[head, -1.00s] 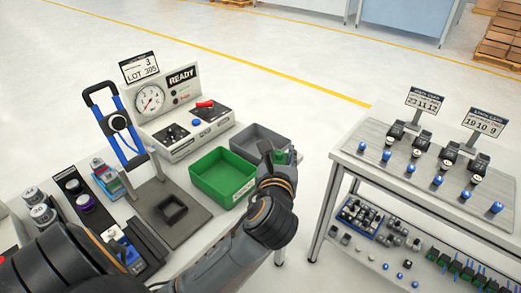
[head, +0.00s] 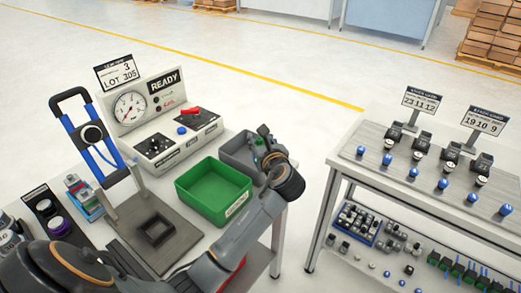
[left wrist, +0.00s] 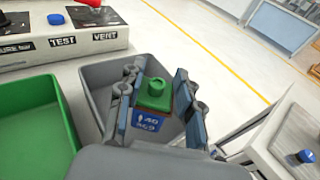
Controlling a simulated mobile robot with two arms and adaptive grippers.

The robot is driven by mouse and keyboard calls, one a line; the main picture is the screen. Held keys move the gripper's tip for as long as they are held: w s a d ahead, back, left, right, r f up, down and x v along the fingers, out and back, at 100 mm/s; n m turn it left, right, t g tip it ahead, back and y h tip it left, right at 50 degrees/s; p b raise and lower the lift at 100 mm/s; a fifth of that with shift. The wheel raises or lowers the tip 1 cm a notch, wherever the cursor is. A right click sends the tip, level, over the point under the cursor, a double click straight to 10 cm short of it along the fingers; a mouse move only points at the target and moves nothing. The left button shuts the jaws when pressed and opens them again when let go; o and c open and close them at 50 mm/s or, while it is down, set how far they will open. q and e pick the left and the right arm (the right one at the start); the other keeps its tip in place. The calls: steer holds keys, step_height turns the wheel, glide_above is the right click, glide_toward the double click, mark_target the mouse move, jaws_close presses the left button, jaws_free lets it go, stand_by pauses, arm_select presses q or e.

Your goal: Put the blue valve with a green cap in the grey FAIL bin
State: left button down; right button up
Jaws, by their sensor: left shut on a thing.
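The valve (left wrist: 149,122) has a blue body with white markings and a green cap (left wrist: 155,95) facing up in the left wrist view. My left gripper (left wrist: 157,98) is shut on it, one finger on each side. The grey bin (left wrist: 97,77) lies beneath and around the valve in that view. In the head view my left gripper (head: 265,143) is over the right part of the grey bin (head: 233,149), and the valve is mostly hidden. I cannot tell how high the valve is above the bin floor. My right gripper is not in view.
A green bin (head: 213,190) stands beside the grey one. A test console (head: 165,115) with a gauge and red lever is behind, and a blue-handled fixture (head: 93,135) is at left. A second table (head: 400,165) with several valves stands right, across a floor gap.

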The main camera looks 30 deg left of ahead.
arm_select(q)
steer(key=shift+w+a+f, duration=0.2)
steer(key=shift+w+f, duration=0.15)
steer(key=shift+f, duration=0.05)
step_height(320, 180, down, 4)
steer(key=shift+w+r, duration=0.15)
steer(key=shift+r, duration=0.05)
steer(key=c, duration=0.9)
jaws_free()
steer(key=v, duration=1.2)
